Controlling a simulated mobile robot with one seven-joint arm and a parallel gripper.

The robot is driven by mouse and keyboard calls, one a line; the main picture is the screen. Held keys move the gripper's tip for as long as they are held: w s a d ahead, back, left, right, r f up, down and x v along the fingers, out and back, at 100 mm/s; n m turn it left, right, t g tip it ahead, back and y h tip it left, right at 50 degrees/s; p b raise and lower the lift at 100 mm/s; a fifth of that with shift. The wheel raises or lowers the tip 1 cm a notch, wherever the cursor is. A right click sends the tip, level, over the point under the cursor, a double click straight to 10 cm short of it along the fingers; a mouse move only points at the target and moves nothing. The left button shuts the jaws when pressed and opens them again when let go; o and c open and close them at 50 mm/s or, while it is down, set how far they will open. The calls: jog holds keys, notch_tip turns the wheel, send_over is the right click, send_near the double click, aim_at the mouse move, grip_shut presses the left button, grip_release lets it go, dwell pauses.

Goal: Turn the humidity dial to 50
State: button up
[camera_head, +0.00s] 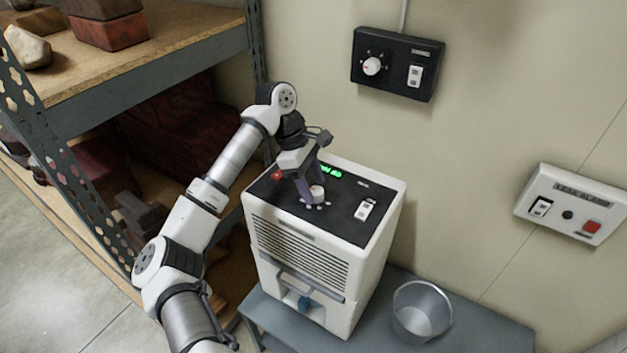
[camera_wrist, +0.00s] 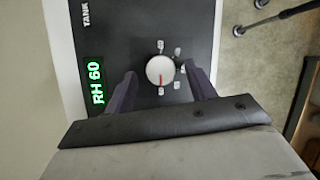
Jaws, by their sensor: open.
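The humidity dial (camera_wrist: 160,70) is a round white knob with a red pointer mark, set on the black top panel of a white dehumidifier (camera_head: 300,245). In the wrist view the red mark points toward the bottom of the picture. Small labels around the dial are too small to read surely. A green display (camera_wrist: 96,86) beside it reads RH 60. My gripper (camera_wrist: 158,82) is open, pointing down at the panel, with one finger on each side of the dial. I cannot tell whether the fingers touch it. The dial also shows in the head view (camera_head: 317,193), partly beside the fingers.
A white switch (camera_head: 365,209) sits on the same panel. A black control box (camera_head: 397,64) with another dial and a leak alarm box (camera_head: 575,205) hang on the wall. Shelving (camera_head: 150,75) stands left.

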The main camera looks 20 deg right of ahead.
jog(key=shift+s+d+f, duration=0.15)
jog(key=shift+f, duration=0.35)
jog(key=c, duration=1)
jog(key=shift+o, duration=0.2)
